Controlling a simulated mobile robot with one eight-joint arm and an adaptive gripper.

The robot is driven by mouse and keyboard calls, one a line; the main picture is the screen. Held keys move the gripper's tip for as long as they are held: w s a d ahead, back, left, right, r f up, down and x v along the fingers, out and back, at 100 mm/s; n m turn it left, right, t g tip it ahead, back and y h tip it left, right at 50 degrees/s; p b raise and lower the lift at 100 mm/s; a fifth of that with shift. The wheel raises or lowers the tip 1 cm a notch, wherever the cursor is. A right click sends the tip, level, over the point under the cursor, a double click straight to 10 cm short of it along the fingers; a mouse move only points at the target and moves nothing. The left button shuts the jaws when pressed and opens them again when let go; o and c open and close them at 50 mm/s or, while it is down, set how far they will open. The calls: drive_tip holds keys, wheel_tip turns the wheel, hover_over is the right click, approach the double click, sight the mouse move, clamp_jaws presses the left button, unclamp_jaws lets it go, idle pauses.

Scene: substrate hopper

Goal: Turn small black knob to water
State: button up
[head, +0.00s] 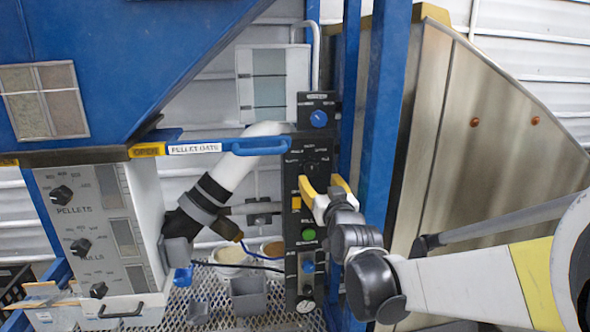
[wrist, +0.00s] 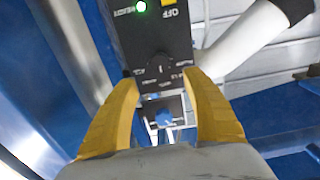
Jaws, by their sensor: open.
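The small black knob (head: 311,168) sits on the upper part of a tall black control panel (head: 292,225), below a blue knob (head: 319,118). Small white lettering around it is too blurred to read surely. My gripper (head: 320,180) is in front of the panel with its yellow fingers apart, just below the black knob in the head view. In the wrist view the panel appears upside down. There the black knob (wrist: 159,66) shows between and slightly beyond the open fingertips (wrist: 160,79). I cannot tell whether either finger touches the panel. Nothing is held.
A green button (head: 308,234) and a lower blue knob (head: 308,267) are on the panel below my gripper. A blue post (head: 384,110) stands right of it. A white pipe (head: 238,160) and the blue pellet gate handle (head: 262,145) are close on the left.

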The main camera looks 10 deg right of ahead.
sight(312, 169)
drive_tip(key=w+b, duration=0.2)
drive_tip(key=w, duration=0.6)
drive_tip(key=shift+w+f, duration=0.1)
drive_tip(key=shift+w, duration=0.25)
drive_tip(key=shift+c, duration=0.2)
drive_tip(key=c, duration=1.2)
drive_tip(key=shift+o, duration=0.2)
